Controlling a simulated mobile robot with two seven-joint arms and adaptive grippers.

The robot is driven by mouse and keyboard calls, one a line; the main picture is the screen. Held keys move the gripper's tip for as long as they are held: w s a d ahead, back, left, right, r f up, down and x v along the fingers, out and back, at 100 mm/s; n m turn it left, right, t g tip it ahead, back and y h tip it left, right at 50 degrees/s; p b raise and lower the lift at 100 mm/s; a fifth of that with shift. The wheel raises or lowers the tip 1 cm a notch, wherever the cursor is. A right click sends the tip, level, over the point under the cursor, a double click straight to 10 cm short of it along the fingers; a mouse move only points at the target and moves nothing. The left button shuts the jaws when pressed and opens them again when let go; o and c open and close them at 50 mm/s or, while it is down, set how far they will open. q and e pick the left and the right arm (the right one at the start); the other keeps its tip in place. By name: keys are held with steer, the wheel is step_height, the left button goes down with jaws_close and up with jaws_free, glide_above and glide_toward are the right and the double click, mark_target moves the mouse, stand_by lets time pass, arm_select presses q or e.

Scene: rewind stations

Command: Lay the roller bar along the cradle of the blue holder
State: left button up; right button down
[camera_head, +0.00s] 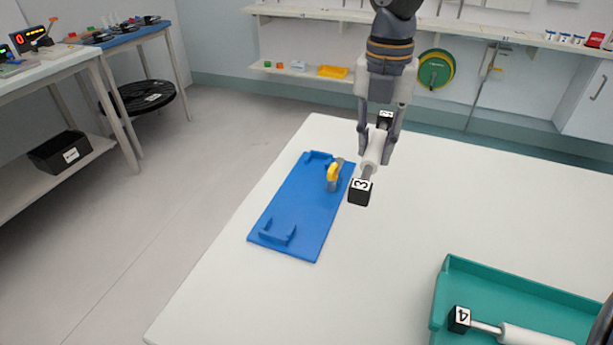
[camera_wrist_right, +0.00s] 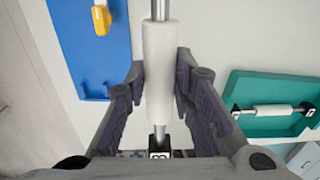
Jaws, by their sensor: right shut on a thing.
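The roller bar (camera_head: 373,152) is a white cylinder with metal shaft ends and black end blocks; the near block is marked 3. My right gripper (camera_head: 379,143) is shut on its white middle and holds it over the white table, right of the blue holder (camera_head: 302,208). In the right wrist view the roller bar (camera_wrist_right: 160,70) runs lengthwise between the fingers, with the holder (camera_wrist_right: 92,55) to its left. The holder is a flat blue plate with a raised bracket near each end and a yellow lever (camera_head: 333,177) by the far bracket. My left gripper is not in view.
A teal tray (camera_head: 445,290) at the lower right holds another roller (camera_head: 535,337) with a block marked 4. The white table (camera_head: 480,200) is clear between tray and holder. A side bench (camera_head: 75,65) stands at the left, and a shelf (camera_head: 480,32) runs along the back wall.

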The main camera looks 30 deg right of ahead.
steer(key=w+a+f+b, duration=0.2)
steer(key=w+a+f, duration=0.2)
steer(key=w+a, duration=0.2)
glide_above(301, 193)
steer(key=f, duration=0.3)
steer(key=f+b, duration=0.1)
steer(key=f, duration=0.1)
steer(key=shift+s+d, duration=0.3)
steer(key=shift+w+a+f, duration=0.1)
steer(key=shift+w+f, duration=0.05)
steer(key=shift+f, duration=0.05)
steer(key=f, duration=0.3)
steer(key=shift+w+a+f, duration=0.2)
steer(key=shift+w+f, duration=0.05)
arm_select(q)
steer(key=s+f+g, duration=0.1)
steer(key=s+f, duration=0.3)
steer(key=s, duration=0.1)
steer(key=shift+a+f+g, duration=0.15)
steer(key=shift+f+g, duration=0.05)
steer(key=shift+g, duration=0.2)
arm_select(e)
steer(key=c, duration=1.8)
jaws_free()
steer(key=shift+f, duration=0.1)
steer(key=o, duration=0.4)
steer(key=shift+o, duration=0.2)
